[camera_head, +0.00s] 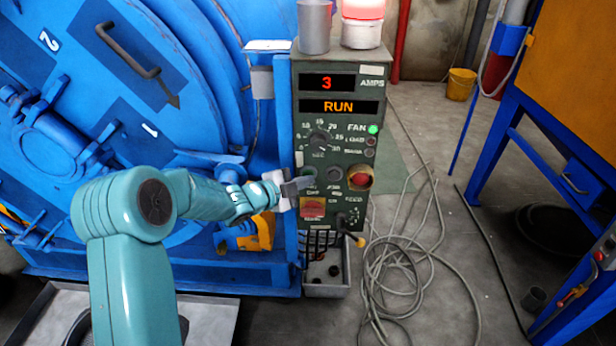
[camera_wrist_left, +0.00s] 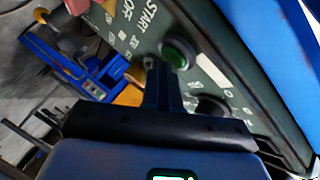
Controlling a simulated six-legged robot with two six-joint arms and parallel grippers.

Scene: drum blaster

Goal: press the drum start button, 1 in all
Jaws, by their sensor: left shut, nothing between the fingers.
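The green control panel (camera_head: 346,122) stands right of the blue drum machine. Its round green start button (camera_wrist_left: 177,51) shows in the wrist view beside the printed word START. In the head view the button (camera_head: 308,172) sits on the panel's left side, just above my fingers. My left gripper (camera_head: 304,183) reaches the panel front from the left. In the wrist view its shut, empty fingertips (camera_wrist_left: 161,66) overlap the button's lower left edge. I cannot tell whether they touch it. The display (camera_head: 339,106) reads RUN, with a 3 above it. My right gripper is not in view.
A red button in a yellow ring (camera_head: 360,178) and a red switch plate (camera_head: 313,207) are close by on the panel. A red lamp (camera_head: 362,22) glows on top. Loose cable (camera_head: 405,262) lies on the floor to the right. The blue drum (camera_head: 150,70) fills the left.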

